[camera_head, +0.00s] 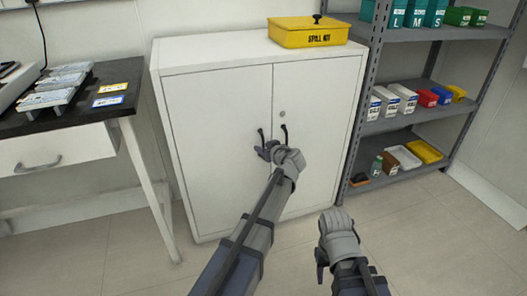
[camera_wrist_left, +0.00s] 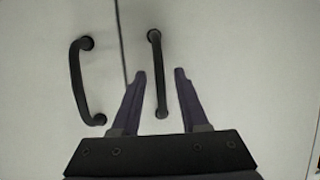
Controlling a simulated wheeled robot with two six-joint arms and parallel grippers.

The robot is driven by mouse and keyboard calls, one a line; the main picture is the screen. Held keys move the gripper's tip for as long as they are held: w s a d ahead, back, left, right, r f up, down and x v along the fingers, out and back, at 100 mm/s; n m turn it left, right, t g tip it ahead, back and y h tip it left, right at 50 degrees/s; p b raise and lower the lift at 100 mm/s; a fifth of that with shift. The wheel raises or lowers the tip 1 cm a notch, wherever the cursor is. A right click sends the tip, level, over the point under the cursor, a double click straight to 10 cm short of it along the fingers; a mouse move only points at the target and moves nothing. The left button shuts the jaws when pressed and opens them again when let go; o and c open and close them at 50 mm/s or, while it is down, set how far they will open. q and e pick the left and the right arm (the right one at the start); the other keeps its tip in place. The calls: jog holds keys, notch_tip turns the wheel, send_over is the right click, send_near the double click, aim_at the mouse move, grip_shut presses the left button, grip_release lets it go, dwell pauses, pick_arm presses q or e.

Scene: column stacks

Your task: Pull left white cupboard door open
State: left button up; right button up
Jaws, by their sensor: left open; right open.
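The white cupboard (camera_head: 215,140) has two closed doors that meet at a centre seam. The left door (camera_head: 222,165) has a dark handle (camera_head: 261,137) beside the seam, which also shows left of the seam in the left wrist view (camera_wrist_left: 78,85). The right door's dark handle (camera_head: 284,134) is right of the seam. My left gripper (camera_head: 274,150) is open in front of the handles. In the left wrist view its fingers (camera_wrist_left: 160,76) lie either side of the right-hand handle (camera_wrist_left: 156,60); contact is unclear. My right gripper (camera_head: 330,245) is open and empty, low in front of the cupboard's right side.
A yellow spill kit box (camera_head: 308,32) sits on the cupboard. A grey shelf unit (camera_head: 405,135) with boxes and trays stands close on the right. A dark-topped table (camera_head: 85,112) with a drawer stands on the left. The floor before the cupboard's left side is clear.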

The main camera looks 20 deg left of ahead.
pick_arm(q)
jog(key=shift+w+a, duration=0.1)
grip_shut()
dwell(0.3)
dwell(1.1)
